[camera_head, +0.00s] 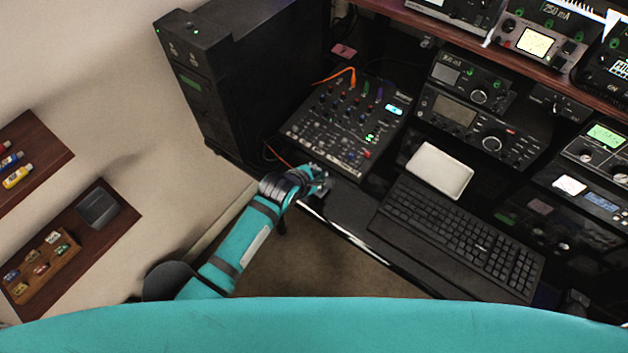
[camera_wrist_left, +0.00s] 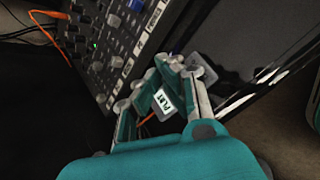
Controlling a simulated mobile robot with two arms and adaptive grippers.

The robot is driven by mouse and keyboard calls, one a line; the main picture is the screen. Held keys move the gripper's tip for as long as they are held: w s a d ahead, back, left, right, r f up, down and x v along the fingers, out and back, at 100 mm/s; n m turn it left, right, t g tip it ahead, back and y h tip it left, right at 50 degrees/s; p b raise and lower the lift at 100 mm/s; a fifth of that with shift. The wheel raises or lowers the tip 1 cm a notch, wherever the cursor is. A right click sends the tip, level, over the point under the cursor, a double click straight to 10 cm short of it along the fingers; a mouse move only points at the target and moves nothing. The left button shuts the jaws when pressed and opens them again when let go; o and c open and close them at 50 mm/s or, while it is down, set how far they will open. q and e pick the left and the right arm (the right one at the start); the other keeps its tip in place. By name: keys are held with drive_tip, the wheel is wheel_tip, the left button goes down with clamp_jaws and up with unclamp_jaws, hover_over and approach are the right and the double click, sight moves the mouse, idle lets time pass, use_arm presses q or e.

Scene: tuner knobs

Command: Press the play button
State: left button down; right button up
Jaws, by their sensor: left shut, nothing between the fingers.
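In the left wrist view a small white label reading PLAY (camera_wrist_left: 163,101) shows between the finger links of my left gripper (camera_wrist_left: 175,72). The gripper partly covers what surrounds the label, and I cannot tell whether a fingertip touches it. In the head view my left gripper (camera_head: 318,180) is at the near left corner of the black mixer (camera_head: 318,152), by the desk's front edge. It is shut and empty. The label cannot be made out in the head view. My right gripper is in neither view.
A black keyboard (camera_head: 460,232) and a white pad (camera_head: 440,170) lie right of the gripper. Radio units (camera_head: 462,112) stand behind them. A tall black cabinet (camera_head: 235,75) stands left of the mixer. Orange cables (camera_head: 338,76) run at the mixer. Floor is open before the desk.

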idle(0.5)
use_arm(q)
drive_tip(key=shift+f, duration=0.1)
drive_tip(key=shift+f, duration=0.35)
drive_tip(key=shift+f, duration=0.3)
idle(0.7)
drive_tip(key=shift+r, duration=0.1)
drive_tip(key=shift+r+p, duration=0.65)
drive_tip(key=shift+p, duration=0.2)
drive_tip(key=shift+r, duration=0.1)
wheel_tip(320, 180, up, 5)
drive_tip(key=p, duration=0.5)
drive_tip(key=shift+p, duration=0.3)
